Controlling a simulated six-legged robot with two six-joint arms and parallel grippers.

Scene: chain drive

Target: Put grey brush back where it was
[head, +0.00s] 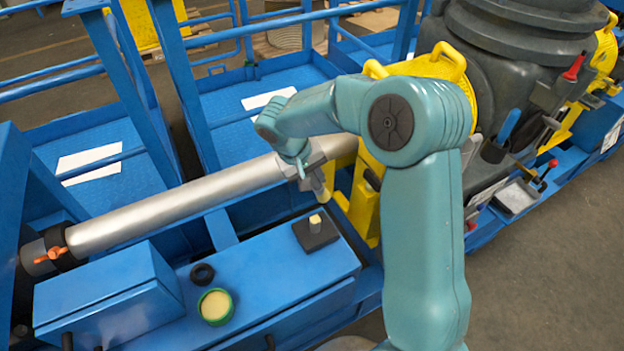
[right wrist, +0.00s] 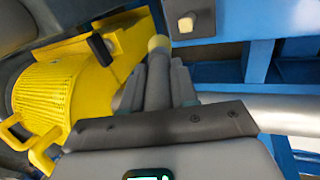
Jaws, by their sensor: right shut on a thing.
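The grey brush shows in the right wrist view (right wrist: 158,84) as a dark grey handle with a pale yellow tip, between the fingers of my right gripper (right wrist: 156,76). In the head view my right gripper (head: 314,178) is shut on the brush (head: 320,186), above the blue bench and beside the silver tube. The brush tip points down, partly hidden by the fingers. A black square block (head: 304,238) with a cream peg stands on the bench just below; it also shows in the right wrist view (right wrist: 181,32), apart from the brush. My left gripper is not in view.
A green-rimmed tin (head: 215,307) with pale yellow contents and a black ring (head: 202,273) sit on the blue bench (head: 275,275). The silver tube (head: 175,202) runs behind it. Yellow machine parts (head: 366,208) stand close on the right.

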